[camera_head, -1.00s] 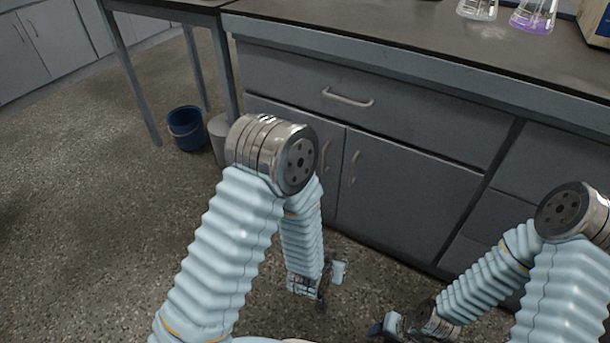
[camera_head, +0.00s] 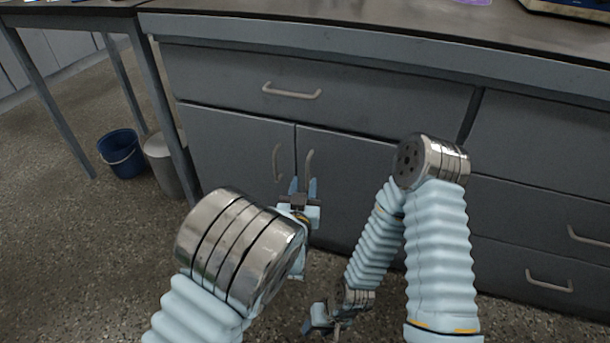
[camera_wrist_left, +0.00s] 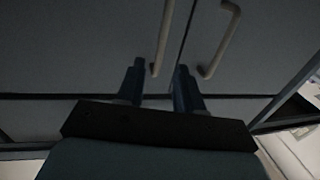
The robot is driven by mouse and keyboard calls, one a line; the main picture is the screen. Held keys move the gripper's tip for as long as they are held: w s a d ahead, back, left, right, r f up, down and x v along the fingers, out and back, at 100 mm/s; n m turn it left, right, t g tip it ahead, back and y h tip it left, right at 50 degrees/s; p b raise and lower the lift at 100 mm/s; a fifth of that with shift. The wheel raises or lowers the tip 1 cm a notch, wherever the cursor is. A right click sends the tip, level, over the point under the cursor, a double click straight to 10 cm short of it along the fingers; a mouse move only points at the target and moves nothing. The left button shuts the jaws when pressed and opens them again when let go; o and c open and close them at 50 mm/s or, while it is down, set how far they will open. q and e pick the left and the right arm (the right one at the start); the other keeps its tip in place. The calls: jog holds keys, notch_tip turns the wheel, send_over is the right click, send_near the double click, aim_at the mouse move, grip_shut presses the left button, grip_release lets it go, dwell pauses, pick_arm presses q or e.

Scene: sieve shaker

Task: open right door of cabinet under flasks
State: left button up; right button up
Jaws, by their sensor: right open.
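The grey cabinet's right door (camera_head: 345,200) is closed, and its upright bar handle (camera_head: 309,165) is near its left edge. The left door (camera_head: 228,150) beside it is also closed, with its own handle (camera_head: 277,162). My left gripper (camera_head: 303,188) is open at the right door's handle. In the left wrist view, which looks upside down, its fingers (camera_wrist_left: 158,80) stand either side of the end of this handle (camera_wrist_left: 163,38); contact cannot be told. The other handle (camera_wrist_left: 222,40) lies outside them. My right gripper (camera_head: 322,322) is open, low near the floor. Only a purple flask base (camera_head: 478,2) shows above.
A wide drawer (camera_head: 340,95) is above the doors, and more drawers (camera_head: 545,230) are to the right. A blue bucket (camera_head: 122,155) and a grey bin (camera_head: 162,165) stand left of the cabinet. The speckled floor at left is open.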

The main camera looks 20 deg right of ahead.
aim_at(307, 172)
pick_arm(q)
jog(key=shift+x, duration=2.4)
jog(key=shift+c, duration=0.4)
grip_shut()
